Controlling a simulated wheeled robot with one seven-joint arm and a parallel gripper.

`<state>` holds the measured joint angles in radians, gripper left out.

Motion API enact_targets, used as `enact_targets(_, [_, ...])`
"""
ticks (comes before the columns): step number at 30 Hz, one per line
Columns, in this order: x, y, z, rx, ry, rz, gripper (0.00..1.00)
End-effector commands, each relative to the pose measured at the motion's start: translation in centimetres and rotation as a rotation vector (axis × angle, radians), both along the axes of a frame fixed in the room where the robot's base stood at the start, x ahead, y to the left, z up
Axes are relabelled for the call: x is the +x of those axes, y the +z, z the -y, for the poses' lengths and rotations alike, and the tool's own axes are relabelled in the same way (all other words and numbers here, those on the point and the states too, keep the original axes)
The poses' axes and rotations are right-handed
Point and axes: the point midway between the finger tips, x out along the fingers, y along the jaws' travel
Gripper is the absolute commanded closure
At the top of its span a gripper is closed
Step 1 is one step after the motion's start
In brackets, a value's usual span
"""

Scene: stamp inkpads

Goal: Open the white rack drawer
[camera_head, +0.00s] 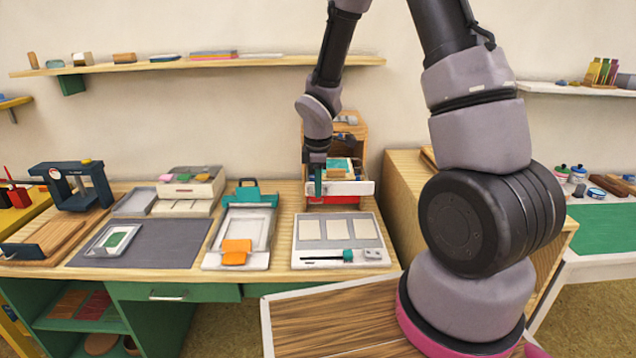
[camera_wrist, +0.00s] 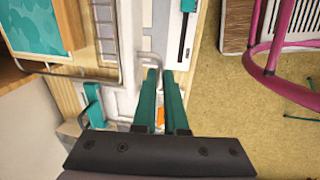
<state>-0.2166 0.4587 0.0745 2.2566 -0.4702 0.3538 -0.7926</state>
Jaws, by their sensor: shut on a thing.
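A wooden rack (camera_head: 353,130) stands at the back of the desk, with a red and white lower part. The white drawer front (camera_head: 355,188) faces me, and teal and tan items show just above it. My gripper (camera_head: 318,188) points down at the left part of this front. In the wrist view, its teal fingers (camera_wrist: 161,75) are close together on a thin grey bar handle (camera_wrist: 148,57) at the white drawer (camera_wrist: 128,50). The fingers hide part of the handle. I cannot tell how far out the drawer stands.
A white tray with three pale panels (camera_head: 338,231) lies in front of the rack. A teal-topped clipboard (camera_head: 248,197) with an orange pad (camera_head: 236,251) lies to its left. A wooden cabinet (camera_head: 405,200) borders the right side.

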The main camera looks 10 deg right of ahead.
Motion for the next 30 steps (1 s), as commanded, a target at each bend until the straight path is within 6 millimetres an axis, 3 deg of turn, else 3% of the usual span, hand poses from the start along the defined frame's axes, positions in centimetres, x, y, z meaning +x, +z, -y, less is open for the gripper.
enact_targets(11, [-0.1, 0.1, -0.1, 0.000, -0.001, 0.003, 1.00])
enact_targets(12, [-0.1, 0.1, -0.1, 0.000, -0.001, 0.003, 0.83])
enact_targets(13, [-0.1, 0.1, -0.1, 0.000, -0.001, 0.003, 0.78])
enact_targets(23, [-0.2, 0.2, 0.0, 0.001, -0.001, 0.002, 0.78])
enact_targets(30, [-0.6, 3.7, -0.2, 0.003, -0.002, 0.007, 0.78])
